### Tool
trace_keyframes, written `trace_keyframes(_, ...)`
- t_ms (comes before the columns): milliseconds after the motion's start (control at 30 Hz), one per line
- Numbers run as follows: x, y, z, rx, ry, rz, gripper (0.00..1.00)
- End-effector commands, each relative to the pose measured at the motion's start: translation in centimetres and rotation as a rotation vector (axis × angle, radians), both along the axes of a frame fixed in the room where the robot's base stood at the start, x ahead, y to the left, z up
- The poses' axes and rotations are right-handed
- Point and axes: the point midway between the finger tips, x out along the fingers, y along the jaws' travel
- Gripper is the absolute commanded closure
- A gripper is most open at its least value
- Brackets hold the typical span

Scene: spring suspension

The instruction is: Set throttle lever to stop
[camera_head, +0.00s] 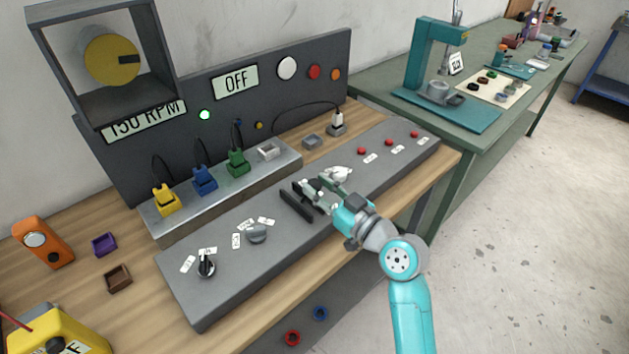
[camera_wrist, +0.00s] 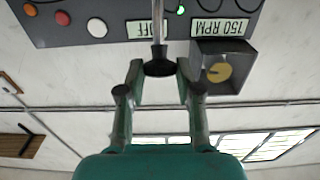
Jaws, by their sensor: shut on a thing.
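The throttle lever (camera_wrist: 158,28) shows in the wrist view as a thin metal rod with a dark knob on its end. My gripper (camera_wrist: 160,72) has its two fingers on either side of that knob and is shut on it. In the head view my gripper (camera_head: 322,188) is low over the sloping grey console (camera_head: 290,240), beside a dark slotted guide (camera_head: 296,203). There the fingers hide most of the lever, and I cannot read any stop mark by it.
The panel behind shows "150 RPM" (camera_head: 145,120) and "OFF" (camera_head: 236,82), with a green lamp (camera_head: 204,115) lit. Yellow, blue and green plugs (camera_head: 236,162) stand behind the console. A black knob (camera_head: 205,266) and a grey knob (camera_head: 257,233) are on the console's left.

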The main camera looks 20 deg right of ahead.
Motion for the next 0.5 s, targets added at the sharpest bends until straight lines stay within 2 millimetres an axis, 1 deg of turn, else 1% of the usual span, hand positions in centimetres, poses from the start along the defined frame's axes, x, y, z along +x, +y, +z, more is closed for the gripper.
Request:
trace_keyframes(33, -0.18, -0.09, -0.58, -0.001, 0.01, 0.0, 1.0)
trace_keyframes(500, -0.71, -0.19, -1.31, -0.002, 0.018, 0.002, 1.0)
